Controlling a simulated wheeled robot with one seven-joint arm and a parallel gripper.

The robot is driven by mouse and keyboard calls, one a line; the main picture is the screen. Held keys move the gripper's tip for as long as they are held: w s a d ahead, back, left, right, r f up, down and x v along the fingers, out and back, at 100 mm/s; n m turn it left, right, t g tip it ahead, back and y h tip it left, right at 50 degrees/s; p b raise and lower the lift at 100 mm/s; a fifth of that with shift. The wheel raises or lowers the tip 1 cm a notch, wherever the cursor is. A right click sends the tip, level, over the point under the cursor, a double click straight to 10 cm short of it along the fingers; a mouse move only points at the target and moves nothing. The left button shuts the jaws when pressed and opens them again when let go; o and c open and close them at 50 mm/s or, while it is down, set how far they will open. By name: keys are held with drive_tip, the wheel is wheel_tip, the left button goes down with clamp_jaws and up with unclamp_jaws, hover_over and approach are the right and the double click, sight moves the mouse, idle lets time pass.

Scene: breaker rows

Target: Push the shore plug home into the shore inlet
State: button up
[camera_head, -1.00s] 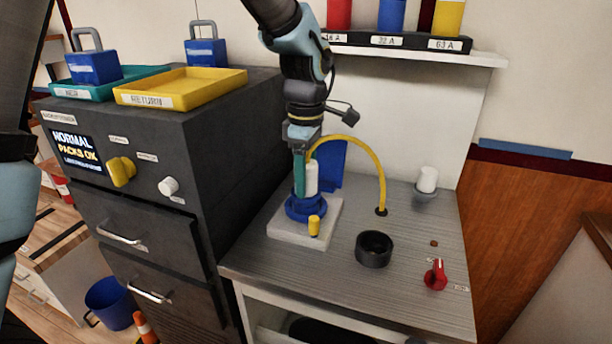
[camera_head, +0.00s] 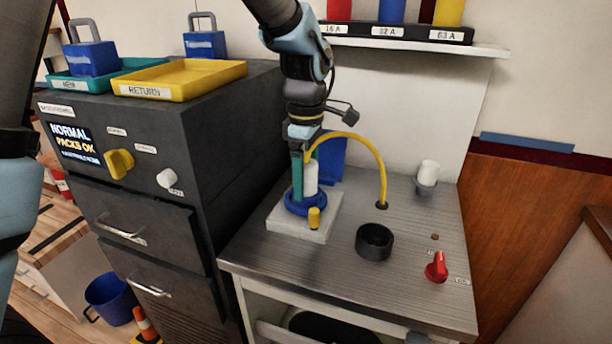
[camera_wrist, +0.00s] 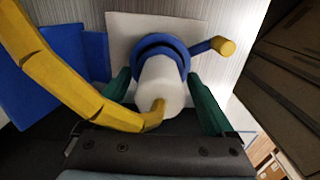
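The white shore plug (camera_head: 311,178) stands upright at the blue ring of the shore inlet (camera_head: 296,207), on a pale square base. In the wrist view the plug (camera_wrist: 160,85) reaches into the blue collar (camera_wrist: 160,48); I cannot tell how deep it sits. A yellow cable (camera_head: 372,158) arches from the plug to the bench. My gripper (camera_wrist: 160,88) has its green fingers on either side of the plug, with narrow gaps showing. In the head view the near finger hides part of the plug. A yellow-tipped blue lever (camera_wrist: 222,46) sticks out from the collar.
A blue panel (camera_head: 331,160) stands behind the inlet. A black round cup (camera_head: 374,242), a red knob (camera_head: 437,267) and a white-topped socket (camera_head: 428,175) are on the bench (camera_head: 330,262). A dark cabinet (camera_head: 230,150) stands close on the left; a shelf hangs above.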

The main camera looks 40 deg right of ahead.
wheel_tip(320, 180, up, 11)
drive_tip(key=shift+f+b, duration=0.1)
drive_tip(key=shift+b, duration=0.75)
idle(0.3)
